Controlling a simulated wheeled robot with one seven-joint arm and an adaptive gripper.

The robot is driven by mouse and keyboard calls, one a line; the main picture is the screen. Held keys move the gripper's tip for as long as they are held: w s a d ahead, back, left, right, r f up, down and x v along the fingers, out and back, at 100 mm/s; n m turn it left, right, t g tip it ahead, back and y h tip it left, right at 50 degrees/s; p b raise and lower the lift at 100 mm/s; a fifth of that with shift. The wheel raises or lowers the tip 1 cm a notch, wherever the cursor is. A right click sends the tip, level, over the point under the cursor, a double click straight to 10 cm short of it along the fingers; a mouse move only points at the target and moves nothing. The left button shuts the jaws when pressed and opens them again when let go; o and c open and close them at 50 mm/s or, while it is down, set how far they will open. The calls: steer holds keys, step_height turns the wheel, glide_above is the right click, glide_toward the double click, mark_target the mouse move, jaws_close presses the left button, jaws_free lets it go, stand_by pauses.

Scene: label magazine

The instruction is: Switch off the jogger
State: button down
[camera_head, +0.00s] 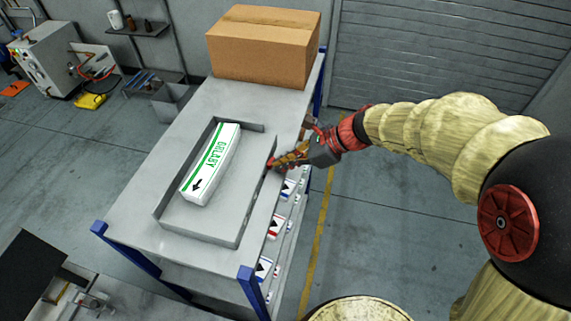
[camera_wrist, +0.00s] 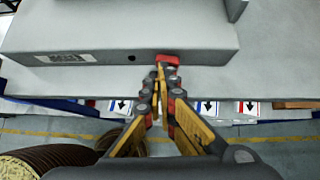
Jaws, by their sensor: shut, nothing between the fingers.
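The jogger is a grey open-cornered tray (camera_head: 238,222) on the steel table. In the wrist view its side wall (camera_wrist: 200,38) faces me, with a red switch (camera_wrist: 168,59) on it. A white label stack with a green stripe and a black arrow (camera_head: 211,163) lies in the tray. My gripper (camera_head: 272,163) is at the tray's right side. In the wrist view its closed fingertips (camera_wrist: 166,72) are at the red switch, touching it or very close; I cannot tell which. The fingers hold nothing. The switch's position cannot be read, as the fingertips partly cover it.
A cardboard box (camera_head: 262,45) stands at the table's far end. Several label stacks sit on a shelf below the table's right edge, one of them here (camera_head: 277,227). The table has blue posts (camera_head: 248,278). The floor right of the table is clear.

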steer(key=shift+w+d+f, duration=0.1)
steer(key=shift+w+d, duration=0.2)
steer(key=shift+w, duration=0.55)
steer(key=shift+s, duration=0.1)
steer(key=shift+d+p, duration=0.2)
steer(key=shift+p, duration=0.1)
steer(key=d+f+v, duration=0.1)
steer(key=d+v, duration=0.1)
steer(key=v, duration=1)
steer(key=shift+w+d+f, duration=0.2)
steer(key=shift+w, duration=0.1)
steer(key=shift+d, duration=0.1)
